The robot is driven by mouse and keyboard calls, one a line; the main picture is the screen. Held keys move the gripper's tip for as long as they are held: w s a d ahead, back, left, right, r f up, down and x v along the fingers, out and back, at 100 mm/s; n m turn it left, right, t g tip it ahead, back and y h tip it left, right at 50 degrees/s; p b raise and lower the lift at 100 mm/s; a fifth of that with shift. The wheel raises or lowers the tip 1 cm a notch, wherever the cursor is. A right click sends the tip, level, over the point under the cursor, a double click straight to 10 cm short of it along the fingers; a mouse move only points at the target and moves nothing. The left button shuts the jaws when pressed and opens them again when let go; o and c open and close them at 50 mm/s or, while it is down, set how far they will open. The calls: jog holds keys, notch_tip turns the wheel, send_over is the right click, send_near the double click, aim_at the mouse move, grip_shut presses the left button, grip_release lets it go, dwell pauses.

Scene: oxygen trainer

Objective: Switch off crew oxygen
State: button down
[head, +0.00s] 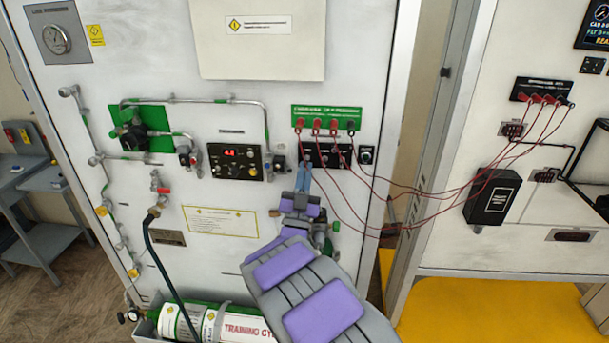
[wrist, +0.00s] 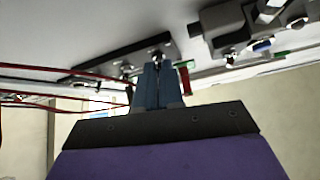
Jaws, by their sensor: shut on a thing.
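A white oxygen trainer panel (head: 215,100) stands upright in front of me. A small black control panel (head: 325,156) sits on it under a green strip with red plugs. My gripper (head: 304,168) reaches up to the lower left part of this black panel. In the wrist view, the blue fingers (wrist: 158,82) are together, with their tips at a small dark switch (wrist: 158,56) on the black panel (wrist: 110,58). The fingers hide most of the switch, and its position and label cannot be read. My arm covers part of the wall below.
Red cables (head: 405,190) hang from the green strip (head: 327,119) across to the right panel, close to my gripper. A control box with a red display (head: 235,162) is at left. A green and white cylinder (head: 245,326) lies below.

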jog(key=shift+a+f, duration=0.1)
jog(key=c, duration=1.3)
grip_release()
jog(key=shift+a, duration=0.1)
jog(key=shift+o, duration=0.2)
jog(key=shift+s, duration=0.1)
jog(key=shift+s+f, duration=0.15)
jog(key=b+v, duration=0.2)
jog(key=v, duration=1.5)
jog(key=shift+f, duration=0.1)
